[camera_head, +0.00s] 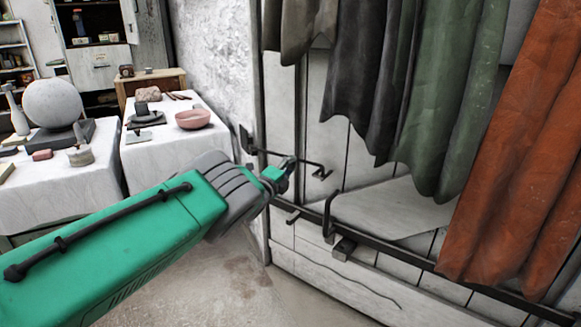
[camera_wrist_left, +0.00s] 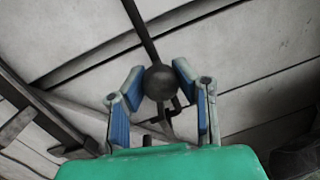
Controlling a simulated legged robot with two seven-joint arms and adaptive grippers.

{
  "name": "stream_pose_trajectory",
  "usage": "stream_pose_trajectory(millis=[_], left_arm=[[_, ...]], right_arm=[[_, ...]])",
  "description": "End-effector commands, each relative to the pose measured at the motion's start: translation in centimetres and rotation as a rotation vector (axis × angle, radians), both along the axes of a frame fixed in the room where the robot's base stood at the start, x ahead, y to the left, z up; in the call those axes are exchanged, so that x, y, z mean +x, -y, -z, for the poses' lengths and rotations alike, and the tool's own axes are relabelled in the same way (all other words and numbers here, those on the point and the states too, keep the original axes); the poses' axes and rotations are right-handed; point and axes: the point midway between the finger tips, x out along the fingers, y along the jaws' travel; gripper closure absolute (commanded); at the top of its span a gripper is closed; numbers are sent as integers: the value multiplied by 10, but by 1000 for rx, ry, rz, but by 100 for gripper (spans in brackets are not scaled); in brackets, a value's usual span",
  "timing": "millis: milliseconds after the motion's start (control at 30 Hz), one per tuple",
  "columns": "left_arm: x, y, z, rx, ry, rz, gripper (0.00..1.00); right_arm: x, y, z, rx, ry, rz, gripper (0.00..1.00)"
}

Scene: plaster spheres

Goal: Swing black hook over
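The black hook (camera_head: 308,163) is a thin dark rod reaching out from a mount at the left of the tiled wall, with a bent end at its right. In the left wrist view the rod comes down from the top to a round black knob (camera_wrist_left: 160,82), with a small bent piece below it. My left gripper (camera_head: 283,170) is at the rod in the head view and hides part of it. In the wrist view its blue-padded fingers (camera_wrist_left: 158,75) stand apart on either side of the knob; firm contact is not clear. My right gripper is out of view.
Grey, green and orange cloths (camera_head: 455,95) hang at the right. A dark rail (camera_head: 385,254) runs along the wall below, with a black loop (camera_head: 331,215) standing on it. A white-covered table (camera_head: 165,150) with a pink bowl (camera_head: 192,119) stands at the left. Bare floor lies below.

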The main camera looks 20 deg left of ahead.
Motion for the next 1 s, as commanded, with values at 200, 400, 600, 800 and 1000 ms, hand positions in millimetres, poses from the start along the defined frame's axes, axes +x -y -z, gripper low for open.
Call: stream_pose_trajectory(millis=[200,400,600,800,1000], left_arm=[[-3,1,11,0,-18,0,52],[-3,1,8,-1,-13,1,52],[-12,-1,9,-1,-12,0,52],[-40,-5,11,-2,-15,0,52],[-76,-11,16,-2,-16,0,52]], right_arm=[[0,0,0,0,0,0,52],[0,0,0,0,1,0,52],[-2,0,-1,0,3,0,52],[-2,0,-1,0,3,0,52],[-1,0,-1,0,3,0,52]])
